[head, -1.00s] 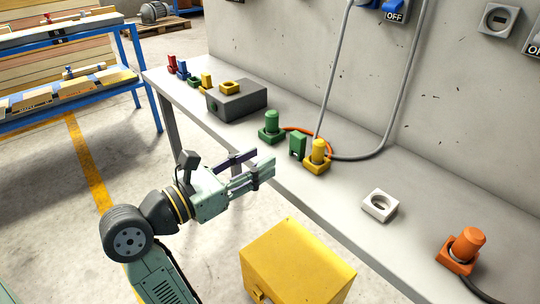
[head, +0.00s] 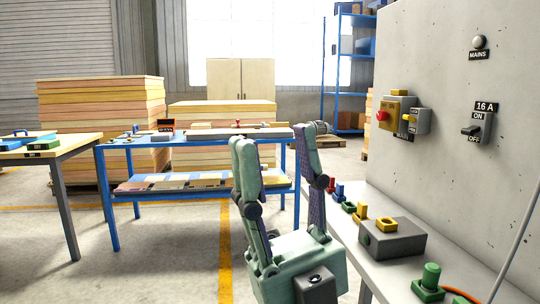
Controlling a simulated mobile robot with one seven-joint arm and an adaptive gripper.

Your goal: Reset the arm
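My gripper (head: 278,158) is in the lower middle of the head view, pointing up. Its two pale green fingers stand wide apart with nothing between them. It is in front of the blue-framed workbench and left of the grey wall bench (head: 349,229). The rest of my arm is below the picture edge.
The wall bench holds a grey box (head: 398,241), a green plug (head: 430,280) and several small coloured parts. A blue workbench (head: 113,205) and a wooden-topped table (head: 75,145) stand at left. Wall switches (head: 479,127) are at right. Floor is clear between the benches.

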